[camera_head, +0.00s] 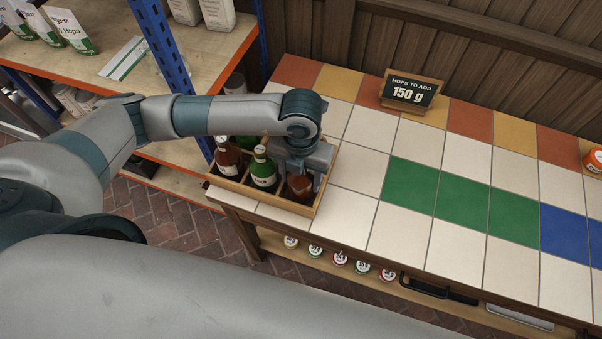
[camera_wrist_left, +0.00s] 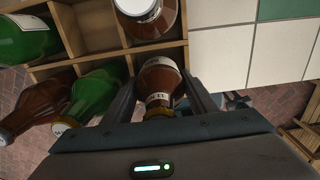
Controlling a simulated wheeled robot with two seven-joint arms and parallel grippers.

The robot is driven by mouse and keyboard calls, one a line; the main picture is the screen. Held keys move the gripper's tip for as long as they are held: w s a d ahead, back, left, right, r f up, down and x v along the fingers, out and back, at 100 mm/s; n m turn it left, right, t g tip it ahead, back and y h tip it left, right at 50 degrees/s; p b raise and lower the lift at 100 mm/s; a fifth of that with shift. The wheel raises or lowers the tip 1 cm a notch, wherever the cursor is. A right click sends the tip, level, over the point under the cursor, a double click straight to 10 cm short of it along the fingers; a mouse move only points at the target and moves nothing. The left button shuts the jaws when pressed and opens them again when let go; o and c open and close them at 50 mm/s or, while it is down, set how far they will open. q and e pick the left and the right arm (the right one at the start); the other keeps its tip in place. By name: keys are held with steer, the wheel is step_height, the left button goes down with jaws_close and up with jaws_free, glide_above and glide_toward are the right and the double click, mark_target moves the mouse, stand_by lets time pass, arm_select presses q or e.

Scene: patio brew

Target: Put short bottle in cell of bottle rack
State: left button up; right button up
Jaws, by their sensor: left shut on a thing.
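The wooden bottle rack (camera_head: 318,200) stands at the left end of the tiled counter. My left gripper (camera_head: 303,180) is over its right part, shut on a short brown bottle (camera_head: 299,188). In the left wrist view the held brown bottle (camera_wrist_left: 160,82) is between the fingers of my left gripper (camera_wrist_left: 162,98), neck toward the camera. It appears within or just over the front right cell; how deep it sits is unclear. A green bottle (camera_head: 263,171) and a brown bottle (camera_head: 228,160) stand in neighbouring cells. My right gripper is out of view.
Another brown bottle with a white top or label (camera_wrist_left: 150,18) is beside the held one. A sign reading 150 g (camera_head: 410,93) stands at the counter's back. The tiles right of the rack are clear. A shelf unit's blue post (camera_head: 165,55) rises behind my left arm.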

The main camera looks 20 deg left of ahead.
arm_select(q)
steer(key=shift+f, duration=0.15)
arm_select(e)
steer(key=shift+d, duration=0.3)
arm_select(q)
steer(key=shift+f, duration=0.1)
steer(key=o, duration=1.5)
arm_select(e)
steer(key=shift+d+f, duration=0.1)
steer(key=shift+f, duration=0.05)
